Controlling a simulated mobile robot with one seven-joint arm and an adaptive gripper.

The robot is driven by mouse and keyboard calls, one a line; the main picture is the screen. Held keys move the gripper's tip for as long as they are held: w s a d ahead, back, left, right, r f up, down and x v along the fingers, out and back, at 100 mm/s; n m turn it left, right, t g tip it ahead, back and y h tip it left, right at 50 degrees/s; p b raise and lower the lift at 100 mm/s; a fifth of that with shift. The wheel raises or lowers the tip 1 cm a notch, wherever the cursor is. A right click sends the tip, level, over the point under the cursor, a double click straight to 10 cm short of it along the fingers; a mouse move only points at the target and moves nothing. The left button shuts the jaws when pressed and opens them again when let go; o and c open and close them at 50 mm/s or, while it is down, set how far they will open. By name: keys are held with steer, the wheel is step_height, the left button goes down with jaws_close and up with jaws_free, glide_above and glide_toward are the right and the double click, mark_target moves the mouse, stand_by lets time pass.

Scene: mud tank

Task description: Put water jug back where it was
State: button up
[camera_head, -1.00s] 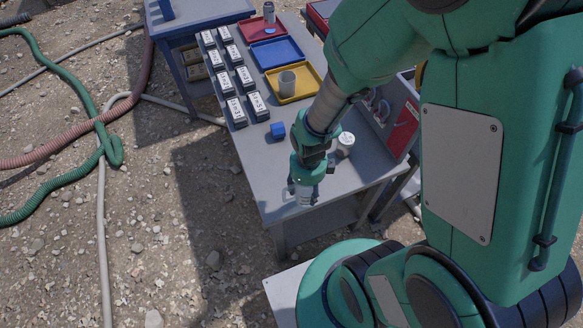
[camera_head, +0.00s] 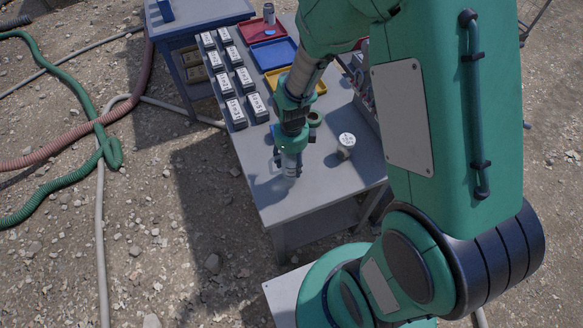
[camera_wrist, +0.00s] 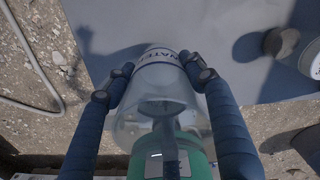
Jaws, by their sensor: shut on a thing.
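The water jug (camera_head: 292,171) is a clear, pale vessel below my gripper (camera_head: 289,158), over the front part of the grey table. In the wrist view the jug (camera_wrist: 161,72) shows a white band lettered "WATER". My gripper's two dark blue fingers (camera_wrist: 162,86) lie on either side of the jug, shut on it. The jug looks roughly upright in the head view. I cannot tell whether its base touches the table. My arm hides part of the table behind it.
A white-lidded jar (camera_head: 346,146) stands right of the jug. Several labelled boxes (camera_head: 235,85) line the table's left side. Red (camera_head: 257,31), blue (camera_head: 272,53) and partly hidden yellow (camera_head: 272,78) trays lie farther back. The grey tabletop (camera_head: 305,195) is clear near its front edge.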

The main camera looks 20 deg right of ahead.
mark_target(291, 168)
steer(key=shift+f+b, duration=0.5)
steer(key=shift+f, duration=1.25)
steer(key=shift+f, duration=0.1)
steer(key=o, duration=1.4)
step_height(291, 168, up, 12)
steer(key=p, duration=0.2)
steer(key=shift+p, duration=0.35)
steer(key=shift+r, duration=0.2)
